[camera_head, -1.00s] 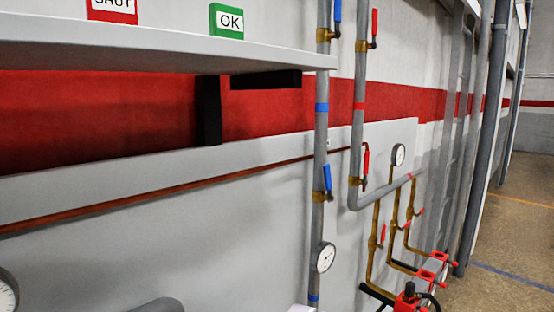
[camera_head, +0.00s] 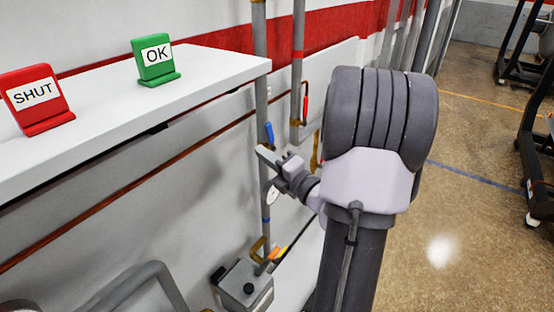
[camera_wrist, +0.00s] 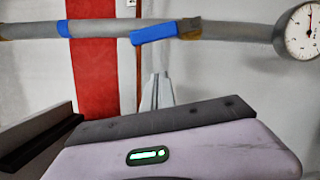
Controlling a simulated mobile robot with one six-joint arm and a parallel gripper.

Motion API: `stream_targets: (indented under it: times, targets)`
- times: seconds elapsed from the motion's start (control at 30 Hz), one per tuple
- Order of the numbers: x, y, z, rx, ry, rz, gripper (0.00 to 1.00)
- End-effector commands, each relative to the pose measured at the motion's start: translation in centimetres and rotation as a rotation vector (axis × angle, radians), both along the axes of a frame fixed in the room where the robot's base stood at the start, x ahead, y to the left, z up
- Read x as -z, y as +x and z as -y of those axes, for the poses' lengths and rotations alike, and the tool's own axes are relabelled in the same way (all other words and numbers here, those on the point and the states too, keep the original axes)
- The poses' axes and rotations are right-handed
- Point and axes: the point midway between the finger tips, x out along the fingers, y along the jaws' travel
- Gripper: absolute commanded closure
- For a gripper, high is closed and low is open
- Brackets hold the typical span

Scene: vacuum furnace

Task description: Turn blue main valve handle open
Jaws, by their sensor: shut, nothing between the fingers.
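The blue valve handle (camera_head: 269,132) sits on a vertical grey pipe (camera_head: 260,60), just above my gripper in the head view. In the wrist view the pipe runs across the picture and the blue handle (camera_wrist: 155,33) lies nearly along it, slightly tilted, beside a brass fitting (camera_wrist: 189,27). My gripper (camera_head: 264,155) is shut and empty, close to the handle; the head view does not show whether they touch. In the wrist view the closed fingertips (camera_wrist: 157,82) point at the pipe, below the handle, with a visible gap in the picture.
A white shelf (camera_head: 200,75) holds a red SHUT sign (camera_head: 37,98) and a green OK sign (camera_head: 155,60). A red handle (camera_head: 304,103) is on the neighbouring pipe. A gauge (camera_wrist: 302,30) sits on the blue-handled pipe. A grey box (camera_head: 243,286) stands below.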

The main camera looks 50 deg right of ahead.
Motion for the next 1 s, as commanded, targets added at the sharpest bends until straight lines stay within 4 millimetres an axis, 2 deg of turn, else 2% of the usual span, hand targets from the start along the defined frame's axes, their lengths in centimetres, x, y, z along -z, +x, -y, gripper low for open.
stream_targets:
  times: [0.03, 0.13, 0.3, 0.73, 1.0]
  targets:
    - [-0.2, 1.0, 0.0, -0.004, 0.0, 0.0, 1.0]
    - [-0.7, 1.0, 1.9, 0.001, -0.001, 0.001, 1.0]
    - [-1.1, 1.1, 3.6, -0.001, -0.002, -0.001, 1.0]
    - [-1.3, 1.2, 4.0, -0.002, 0.006, -0.002, 1.0]
    - [-3.0, 1.2, 5.1, -0.002, 0.183, -0.018, 1.0]
